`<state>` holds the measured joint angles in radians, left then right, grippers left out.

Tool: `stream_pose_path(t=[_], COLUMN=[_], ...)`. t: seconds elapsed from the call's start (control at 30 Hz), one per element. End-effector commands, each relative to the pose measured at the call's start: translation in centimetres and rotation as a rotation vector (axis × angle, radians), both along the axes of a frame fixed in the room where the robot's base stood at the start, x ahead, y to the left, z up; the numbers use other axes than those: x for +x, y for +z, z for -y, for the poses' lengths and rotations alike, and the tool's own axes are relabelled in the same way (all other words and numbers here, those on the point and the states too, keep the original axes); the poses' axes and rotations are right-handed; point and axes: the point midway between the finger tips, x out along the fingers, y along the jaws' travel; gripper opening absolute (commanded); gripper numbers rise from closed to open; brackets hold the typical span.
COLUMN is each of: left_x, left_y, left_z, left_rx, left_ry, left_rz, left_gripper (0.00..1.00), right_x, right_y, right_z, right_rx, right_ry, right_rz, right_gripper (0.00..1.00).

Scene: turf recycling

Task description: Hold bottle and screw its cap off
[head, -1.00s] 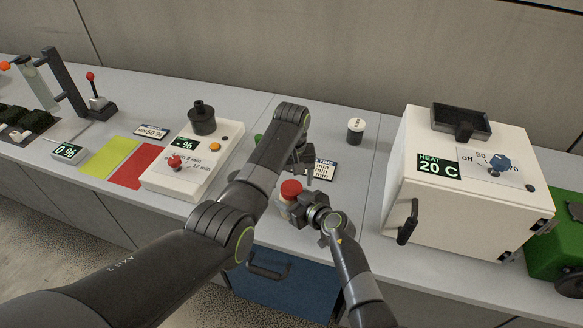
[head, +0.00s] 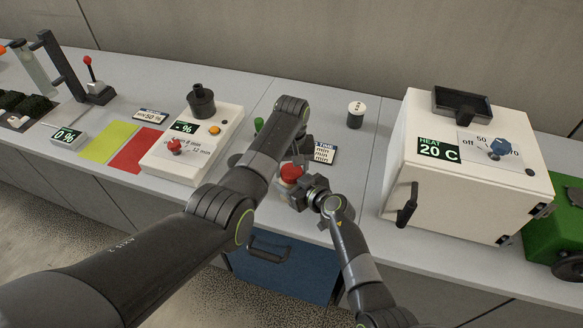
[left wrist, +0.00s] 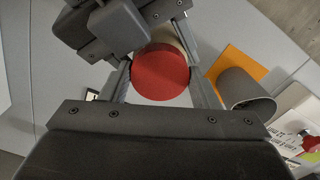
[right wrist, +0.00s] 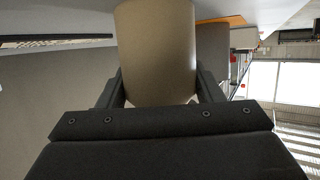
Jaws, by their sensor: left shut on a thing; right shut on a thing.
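The bottle has a beige body and a round red cap (head: 291,172). My left gripper (head: 290,160) comes down over the cap. In the left wrist view the red cap (left wrist: 160,75) sits between its fingers, with a strip of beige body (left wrist: 184,38) behind it. My right gripper (head: 300,190) is shut on the beige body from the side. In the right wrist view the body (right wrist: 155,50) fills the space between the fingers. The bottle looks upright near the counter's front edge. I cannot tell how tightly the cap sits.
A white machine with a red knob (head: 174,147) stands to the left, beside a red mat (head: 140,152). A white heater box (head: 440,190) stands to the right. A small white and black canister (head: 356,114) is behind. A grey cup (left wrist: 243,88) stands on an orange mat nearby.

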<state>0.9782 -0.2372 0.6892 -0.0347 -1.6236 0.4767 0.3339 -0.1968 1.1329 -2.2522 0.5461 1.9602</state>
Motion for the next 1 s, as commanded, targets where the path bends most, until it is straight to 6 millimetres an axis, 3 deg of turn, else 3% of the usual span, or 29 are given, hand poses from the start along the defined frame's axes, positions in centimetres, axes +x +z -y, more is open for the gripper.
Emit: stream_pose_path(t=[0.17, 0.53, 1.0], left_x=[0.00, 0.00, 0.00], left_y=[0.02, 0.05, 0.05], left_z=[-0.01, 0.01, 0.01], left_rx=[0.000, 0.000, 0.000], left_ry=[0.109, 0.548, 0.541], left_rz=[0.000, 0.000, 0.000], left_gripper=[0.28, 0.28, 0.28], right_x=[-0.01, -0.01, -0.01], right_y=[-0.02, -0.02, -0.02], right_z=[0.02, 0.02, 0.02], right_rx=[0.000, 0.000, -0.001], right_ry=[0.000, 0.000, 0.000], right_rz=[0.000, 0.000, -0.001], right_gripper=[0.00, 0.00, 0.00])
